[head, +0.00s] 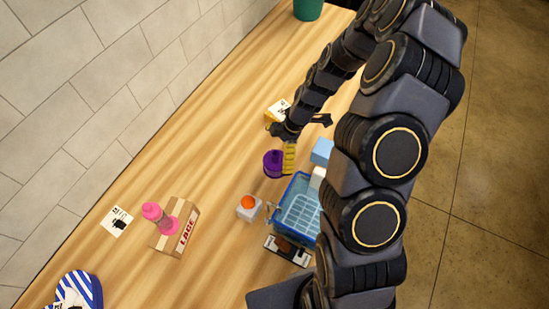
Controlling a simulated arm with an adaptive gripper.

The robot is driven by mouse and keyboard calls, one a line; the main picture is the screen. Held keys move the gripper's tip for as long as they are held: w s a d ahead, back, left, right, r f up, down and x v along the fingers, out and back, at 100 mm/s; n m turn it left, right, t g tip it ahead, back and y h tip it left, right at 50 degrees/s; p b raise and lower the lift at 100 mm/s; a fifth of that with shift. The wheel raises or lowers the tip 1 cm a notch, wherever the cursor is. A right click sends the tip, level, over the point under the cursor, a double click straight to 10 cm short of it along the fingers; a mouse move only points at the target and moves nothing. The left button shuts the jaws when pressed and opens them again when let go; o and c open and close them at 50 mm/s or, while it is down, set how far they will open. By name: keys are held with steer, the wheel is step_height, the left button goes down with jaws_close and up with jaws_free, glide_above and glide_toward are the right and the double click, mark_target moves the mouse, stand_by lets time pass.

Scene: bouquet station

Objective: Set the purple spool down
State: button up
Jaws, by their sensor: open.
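The purple spool (273,163) is on the wooden table, left of the blue basket's upper corner. It looks upright, with its dark round top showing. My gripper (303,127) is just above and to the right of the spool in the picture. Its dark fingers are spread, and the spool is apart from them. A yellow ribbed object (289,158) is right beside the spool; I cannot tell whether they touch.
A yellow box (277,110) with a white label lies close to my gripper. A blue basket (297,205), a light blue block (322,151) and an orange-topped block (248,207) are nearby.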

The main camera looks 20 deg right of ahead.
mark_target(277, 153)
step_height(277, 153, up, 4)
steer(key=shift+r, duration=0.1)
steer(key=s+a+r+m+g+h, duration=0.1)
steer(key=s+a+r+m, duration=0.1)
steer(key=s+r+m, duration=0.3)
steer(key=s+a+r, duration=0.2)
steer(key=r, duration=0.5)
steer(key=s+r+m+h, duration=0.1)
steer(key=s+r+m, duration=0.3)
steer(key=s+m, duration=0.2)
steer(key=s+d+r+m+h, duration=0.1)
steer(key=s+r+m+h, duration=0.1)
steer(key=s+m, duration=0.5)
steer(key=s+r, duration=0.1)
steer(key=s, duration=0.2)
steer(key=shift+d+r+g, duration=0.25)
steer(key=shift+r+g, duration=0.1)
steer(key=shift+g, duration=0.05)
